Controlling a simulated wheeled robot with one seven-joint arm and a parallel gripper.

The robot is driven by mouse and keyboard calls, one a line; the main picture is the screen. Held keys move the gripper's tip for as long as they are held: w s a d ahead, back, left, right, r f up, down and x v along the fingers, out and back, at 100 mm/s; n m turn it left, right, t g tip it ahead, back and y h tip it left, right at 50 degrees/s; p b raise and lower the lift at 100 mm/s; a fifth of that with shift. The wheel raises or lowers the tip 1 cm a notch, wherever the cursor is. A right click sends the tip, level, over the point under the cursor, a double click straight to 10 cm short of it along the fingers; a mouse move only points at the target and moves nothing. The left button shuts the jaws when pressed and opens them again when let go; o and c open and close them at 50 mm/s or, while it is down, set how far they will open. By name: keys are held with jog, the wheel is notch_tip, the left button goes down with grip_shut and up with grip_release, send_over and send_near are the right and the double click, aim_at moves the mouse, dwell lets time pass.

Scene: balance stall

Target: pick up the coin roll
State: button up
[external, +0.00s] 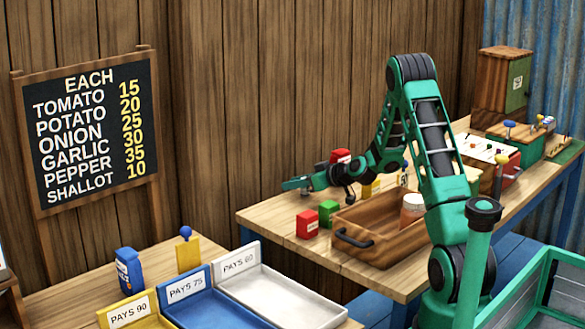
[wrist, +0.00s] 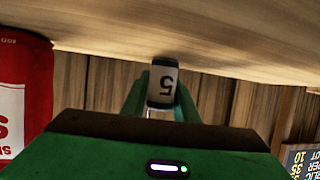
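In the external view my gripper (external: 294,184) reaches left, low over the left part of the wooden table. The roll cannot be made out in that view. Whether the roll touches the tabletop is not clear.
A red packet (wrist: 25,92) stands close at the left in the wrist view. Red (external: 307,223) and green (external: 328,212) boxes stand near the table's front left. A wooden tray (external: 372,247) with a jar (external: 412,209) is right of them. The chalkboard (external: 92,128) is at left.

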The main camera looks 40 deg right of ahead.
grip_shut()
jog(key=shift+r, duration=0.1)
